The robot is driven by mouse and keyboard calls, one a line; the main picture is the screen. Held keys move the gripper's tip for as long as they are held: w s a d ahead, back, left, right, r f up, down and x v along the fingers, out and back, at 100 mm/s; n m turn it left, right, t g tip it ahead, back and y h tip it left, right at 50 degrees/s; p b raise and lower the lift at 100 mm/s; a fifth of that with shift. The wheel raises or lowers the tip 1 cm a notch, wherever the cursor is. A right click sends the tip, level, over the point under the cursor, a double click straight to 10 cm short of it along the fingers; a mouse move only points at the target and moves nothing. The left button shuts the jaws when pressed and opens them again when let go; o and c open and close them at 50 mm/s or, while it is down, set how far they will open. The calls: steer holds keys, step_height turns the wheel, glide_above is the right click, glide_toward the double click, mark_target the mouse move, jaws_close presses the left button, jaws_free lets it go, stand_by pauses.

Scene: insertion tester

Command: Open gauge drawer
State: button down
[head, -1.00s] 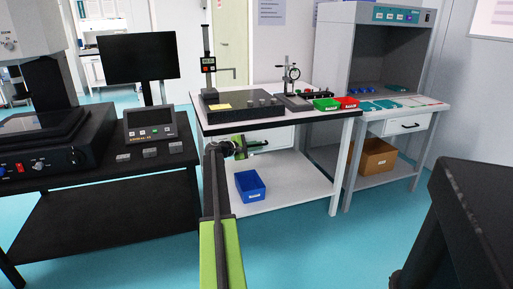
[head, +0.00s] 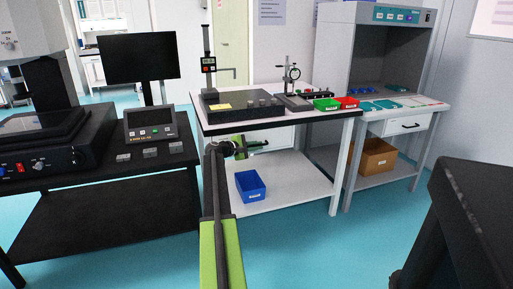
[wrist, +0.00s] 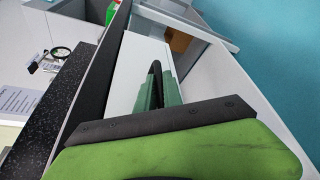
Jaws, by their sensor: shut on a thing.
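The gauge drawer (head: 281,138) has a white front under the black-edged top of the middle bench, partly hidden by my arm in the head view. In the wrist view its white front (wrist: 132,68) lies beside the dark bench edge, with a black bar handle (wrist: 155,72) on it. My gripper (head: 264,145) is at this front. Its green fingers (wrist: 160,88) are shut on the handle in the wrist view. I cannot tell from these views whether the drawer stands out from the bench.
The bench top (head: 337,114) carries a height gauge (head: 208,65), a dial stand (head: 291,75), a green bin (head: 326,105) and a red bin (head: 346,103). A blue bin (head: 250,186) sits on the lower shelf. The floor in front is clear; a dark bench (head: 470,215) stands at right.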

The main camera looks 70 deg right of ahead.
steer(key=shift+a, duration=0.25)
steer(key=s+a, duration=1.8)
steer(key=a, duration=0.4)
steer(key=shift+s, duration=0.15)
steer(key=c, duration=1.8)
jaws_free()
steer(key=shift+o, duration=0.2)
